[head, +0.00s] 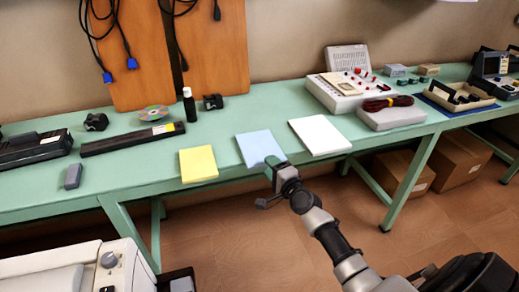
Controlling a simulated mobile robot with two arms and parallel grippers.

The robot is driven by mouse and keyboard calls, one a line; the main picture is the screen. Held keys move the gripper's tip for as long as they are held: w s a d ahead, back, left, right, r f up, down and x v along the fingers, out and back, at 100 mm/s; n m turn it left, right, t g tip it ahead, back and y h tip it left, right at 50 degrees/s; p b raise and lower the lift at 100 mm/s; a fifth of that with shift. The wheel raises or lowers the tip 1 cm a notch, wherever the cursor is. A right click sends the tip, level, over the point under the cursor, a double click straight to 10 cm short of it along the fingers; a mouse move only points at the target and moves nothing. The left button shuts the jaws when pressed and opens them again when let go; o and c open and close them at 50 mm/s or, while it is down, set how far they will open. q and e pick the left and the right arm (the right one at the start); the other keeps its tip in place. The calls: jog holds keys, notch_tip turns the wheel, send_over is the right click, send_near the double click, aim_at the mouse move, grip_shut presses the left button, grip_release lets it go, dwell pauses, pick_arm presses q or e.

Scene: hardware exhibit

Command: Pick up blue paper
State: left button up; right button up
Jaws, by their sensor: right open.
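The blue paper (257,146) lies flat on the green bench (135,181), between a yellow paper (198,164) and a white paper (319,135). My right gripper (272,173) is at the bench's front edge, just in front of the blue paper's near right corner. It is open with nothing seen in it. Its fingers are small and partly hard to make out, and I cannot tell whether they touch the paper. My left gripper is out of view.
A white device (343,101) and a grey box (391,117) stand to the right. Cardboard boxes (463,158) sit under the bench.

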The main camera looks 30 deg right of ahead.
aim_at(260, 148)
jog(key=w, duration=0.2)
jog(key=shift+w+f, duration=0.1)
jog(key=shift+w, duration=0.25)
grip_shut()
